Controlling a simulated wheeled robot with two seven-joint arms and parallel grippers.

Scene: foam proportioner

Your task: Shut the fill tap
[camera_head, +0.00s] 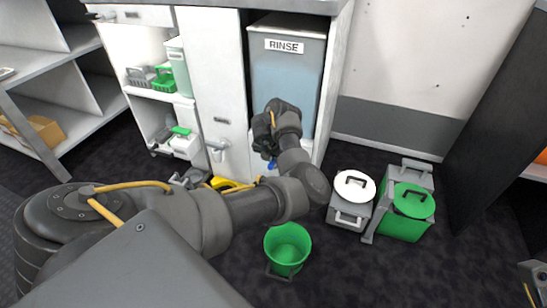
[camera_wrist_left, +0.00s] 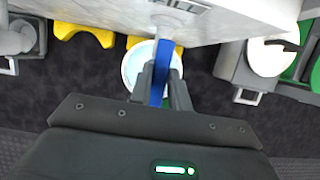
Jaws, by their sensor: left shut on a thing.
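The fill tap shows a blue lever (camera_wrist_left: 158,88) in the left wrist view, below a pale fitting (camera_wrist_left: 172,17) on the cabinet front. My left gripper (camera_wrist_left: 160,96) is shut on this blue lever, with one finger on each side of it. In the head view my left gripper (camera_head: 268,143) is in front of the lower part of the RINSE tank (camera_head: 290,75). Only a small blue bit (camera_head: 271,164) shows there, and my wrist hides the rest of the tap.
A white-rimmed container (camera_wrist_left: 133,68) with pale blue inside is on the floor below the lever. A green bucket (camera_head: 287,248) stands in front of the cabinet. Lidded grey (camera_head: 349,215) and green (camera_head: 402,227) bins stand at right. Yellow pieces (camera_wrist_left: 72,31) lie at left.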

